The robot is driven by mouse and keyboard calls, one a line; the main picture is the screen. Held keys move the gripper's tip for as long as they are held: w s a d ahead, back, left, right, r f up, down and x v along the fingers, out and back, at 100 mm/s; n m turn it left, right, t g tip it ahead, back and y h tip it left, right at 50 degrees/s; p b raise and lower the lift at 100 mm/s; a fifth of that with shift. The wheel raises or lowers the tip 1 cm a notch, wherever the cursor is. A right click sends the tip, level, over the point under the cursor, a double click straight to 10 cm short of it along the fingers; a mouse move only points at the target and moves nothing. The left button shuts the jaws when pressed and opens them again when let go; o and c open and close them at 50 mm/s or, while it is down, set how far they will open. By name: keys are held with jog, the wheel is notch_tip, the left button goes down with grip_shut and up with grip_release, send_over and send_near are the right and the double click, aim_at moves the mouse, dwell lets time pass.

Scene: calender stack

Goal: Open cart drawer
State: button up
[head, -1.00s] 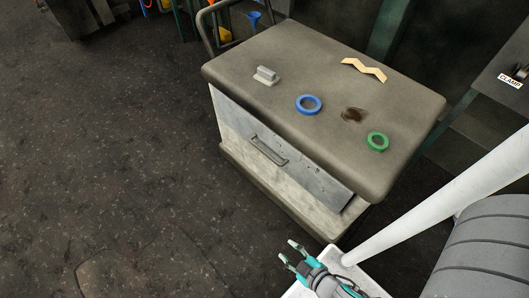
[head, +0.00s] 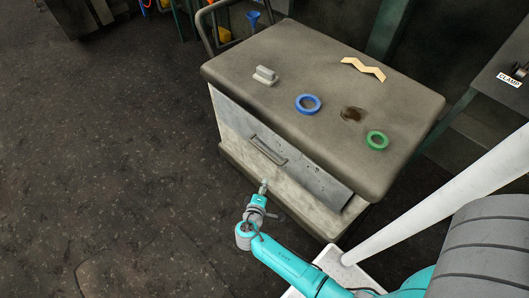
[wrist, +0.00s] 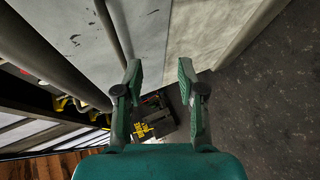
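The cart (head: 330,75) stands in the middle of the head view with a grey drawer front (head: 310,172) below its top. The drawer looks closed. Its bar handle (head: 268,150) runs along the front; in the wrist view the handle (wrist: 112,30) seems to be the dark bar at the upper left, running toward the left finger. My gripper (head: 264,184) is in front of the cart, just below the handle in the head view and apart from it. In the wrist view my gripper (wrist: 160,78) has its fingers apart with nothing between them.
On the cart top are a grey block (head: 265,76), a blue ring (head: 308,104), a green ring (head: 377,140), a zigzag tan piece (head: 363,69) and a dark stain (head: 352,114). A bench with a clamp label (head: 509,80) stands at right. Floor (head: 120,170) at left is clear.

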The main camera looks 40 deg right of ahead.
aim_at(265, 152)
jog(key=w+r+h, duration=0.3)
jog(key=w+r, duration=0.2)
jog(key=w, duration=0.1)
jog(key=shift+m+g, duration=0.3)
jog(key=x, duration=1.1)
jog(key=shift+s+d+f, duration=0.2)
jog(key=shift+s+f, duration=0.05)
grip_shut()
